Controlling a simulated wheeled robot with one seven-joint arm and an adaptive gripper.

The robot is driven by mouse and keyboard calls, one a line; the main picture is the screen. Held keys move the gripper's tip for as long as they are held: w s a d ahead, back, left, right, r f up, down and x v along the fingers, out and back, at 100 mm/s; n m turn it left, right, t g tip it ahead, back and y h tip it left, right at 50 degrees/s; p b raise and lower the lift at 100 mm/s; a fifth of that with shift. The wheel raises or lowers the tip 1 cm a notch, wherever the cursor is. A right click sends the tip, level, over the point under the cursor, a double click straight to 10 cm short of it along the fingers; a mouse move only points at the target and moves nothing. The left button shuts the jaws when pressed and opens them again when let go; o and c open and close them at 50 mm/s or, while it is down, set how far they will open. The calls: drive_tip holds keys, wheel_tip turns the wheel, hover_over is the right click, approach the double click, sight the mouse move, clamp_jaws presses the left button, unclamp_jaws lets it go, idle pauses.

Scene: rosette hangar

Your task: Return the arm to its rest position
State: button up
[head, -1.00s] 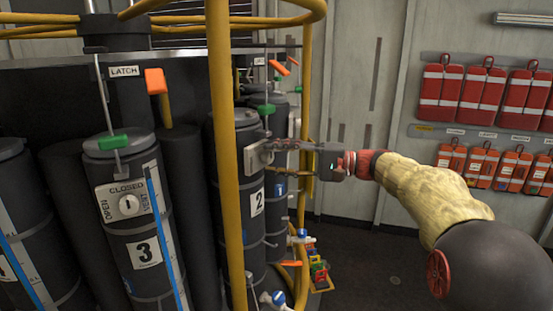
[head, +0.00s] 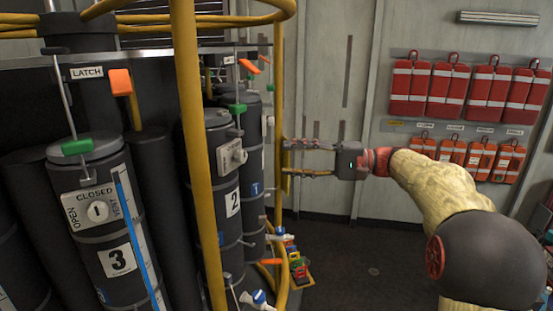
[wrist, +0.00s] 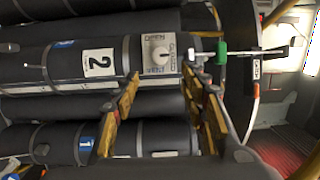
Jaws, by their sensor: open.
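My arm reaches in from the right in the head view, with a cream sleeve and a red wrist. My gripper (head: 287,159) is open and empty, level with the upper part of cylinder 2 (head: 222,215) and to its right. A gap lies between the fingertips and the valve plate (head: 232,156) of that cylinder. In the wrist view the two open fingers (wrist: 165,108) frame cylinder 2 and its valve plate (wrist: 160,58), whose white knob is clear of both fingers.
A yellow post (head: 193,160) and curved rail stand close to the cylinders. Cylinder 3 (head: 112,235), with its own knob, is at left. Coloured blocks (head: 297,268) lie on the floor. Red pouches (head: 447,90) hang on the right wall. Floor below my arm is open.

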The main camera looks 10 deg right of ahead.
drive_tip(key=shift+s+d, duration=0.1)
drive_tip(key=shift+d, duration=0.35)
wheel_tip(320, 180, down, 14)
drive_tip(key=d+m+h, duration=0.2)
drive_tip(key=m+h, duration=0.2)
drive_tip(key=h, duration=0.1)
drive_tip(key=s+f+g+h+b, duration=0.1)
drive_tip(key=s+f+h, duration=0.2)
drive_tip(key=s+f, duration=0.4)
drive_tip(key=s+f+n+t+h+b, duration=0.1)
drive_tip(key=s+f+n+h+b, duration=0.2)
drive_tip(key=s, duration=1.1)
drive_tip(key=s+f+n+t+h+b, duration=0.1)
drive_tip(key=s+f+n+h+b, duration=0.3)
drive_tip(key=s+f, duration=0.6)
drive_tip(key=shift+s+a+f+h+b, duration=0.25)
drive_tip(key=shift+s+h+b, duration=0.95)
drive_tip(key=shift+s, duration=1.3)
